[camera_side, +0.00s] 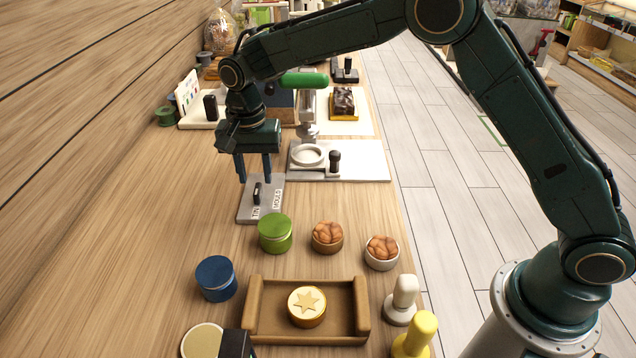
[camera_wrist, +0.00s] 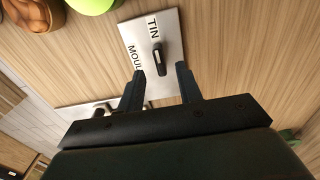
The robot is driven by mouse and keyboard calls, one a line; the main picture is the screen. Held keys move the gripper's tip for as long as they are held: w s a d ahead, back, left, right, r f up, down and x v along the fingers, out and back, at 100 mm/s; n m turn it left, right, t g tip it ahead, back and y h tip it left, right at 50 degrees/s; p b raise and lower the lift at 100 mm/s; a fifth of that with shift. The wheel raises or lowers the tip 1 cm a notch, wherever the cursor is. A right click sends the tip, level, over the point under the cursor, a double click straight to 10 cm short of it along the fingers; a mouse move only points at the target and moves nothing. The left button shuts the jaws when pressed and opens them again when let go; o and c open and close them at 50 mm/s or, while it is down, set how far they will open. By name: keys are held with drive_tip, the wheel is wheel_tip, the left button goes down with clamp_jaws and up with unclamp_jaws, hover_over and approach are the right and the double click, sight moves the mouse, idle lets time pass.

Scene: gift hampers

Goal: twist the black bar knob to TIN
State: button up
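The black bar knob (camera_side: 256,194) stands on a grey metal plate (camera_side: 246,213) marked TIN and MOULD. In the wrist view the knob (camera_wrist: 158,58) lies lengthwise up and down the picture, one end close to the word TIN (camera_wrist: 153,29). The word MOULD (camera_wrist: 134,57) is to its left. I cannot tell which end of the bar is its pointer. My gripper (camera_side: 254,176) points down above the plate. Its two fingers are apart and empty, and in the wrist view the gripper (camera_wrist: 160,73) shows the knob beyond the gap, not held.
A green tin (camera_side: 275,233), a blue tin (camera_side: 215,278) and two nut bowls (camera_side: 327,237) stand in front of the plate. A brown tray (camera_side: 352,335) holds a star-topped tin (camera_side: 307,307). A white board with a ring press (camera_side: 350,160) is behind right. Wood left of the plate is clear.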

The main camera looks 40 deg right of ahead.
sight(257, 188)
drive_tip(key=shift+r, duration=1.6)
